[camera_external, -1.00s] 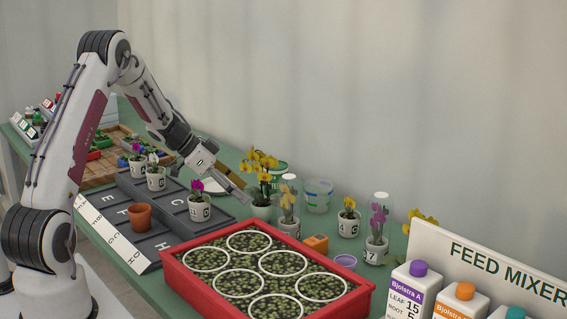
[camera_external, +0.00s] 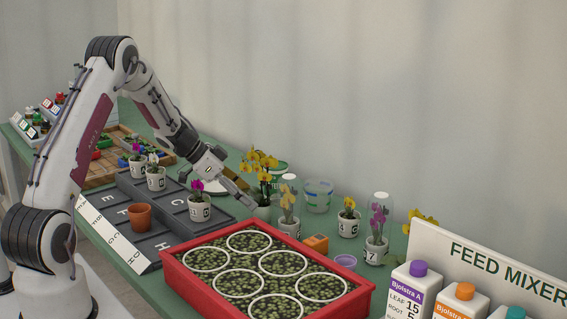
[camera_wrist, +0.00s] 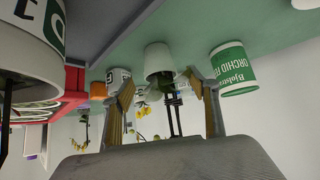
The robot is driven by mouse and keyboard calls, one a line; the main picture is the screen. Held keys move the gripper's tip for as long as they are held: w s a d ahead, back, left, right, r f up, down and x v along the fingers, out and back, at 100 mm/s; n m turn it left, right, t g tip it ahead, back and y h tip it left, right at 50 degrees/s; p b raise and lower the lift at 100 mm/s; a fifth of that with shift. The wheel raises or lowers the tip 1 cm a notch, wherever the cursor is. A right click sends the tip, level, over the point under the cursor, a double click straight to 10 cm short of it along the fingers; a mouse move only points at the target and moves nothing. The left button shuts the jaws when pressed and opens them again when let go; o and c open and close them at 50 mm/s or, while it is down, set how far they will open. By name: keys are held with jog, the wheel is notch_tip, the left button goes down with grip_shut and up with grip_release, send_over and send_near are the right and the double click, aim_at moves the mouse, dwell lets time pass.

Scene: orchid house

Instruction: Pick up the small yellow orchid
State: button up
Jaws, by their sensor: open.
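The small yellow orchid (camera_external: 349,217) stands upright in a white numbered pot, right of the middle in the external view. A taller yellow orchid (camera_external: 262,172) stands to its left, close to my gripper (camera_external: 250,202). My gripper is open, beside that taller plant and well left of the small orchid. In the wrist view my gripper (camera_wrist: 164,98) shows two spread fingers with a white pot (camera_wrist: 158,60) beyond the gap between them. Yellow flowers (camera_wrist: 145,115) show there too; I cannot tell which plant they belong to.
A domed orange-yellow orchid (camera_external: 288,204) and a domed purple orchid (camera_external: 378,222) flank the small one. A clear tub (camera_external: 318,195) stands behind, an orange block (camera_external: 316,243) and purple cup (camera_external: 345,261) in front. The red seedling tray (camera_external: 190,285) fills the foreground.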

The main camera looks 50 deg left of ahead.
aim_at(263, 211)
jog(key=shift+x, duration=2.45)
jog(key=c, duration=1.5)
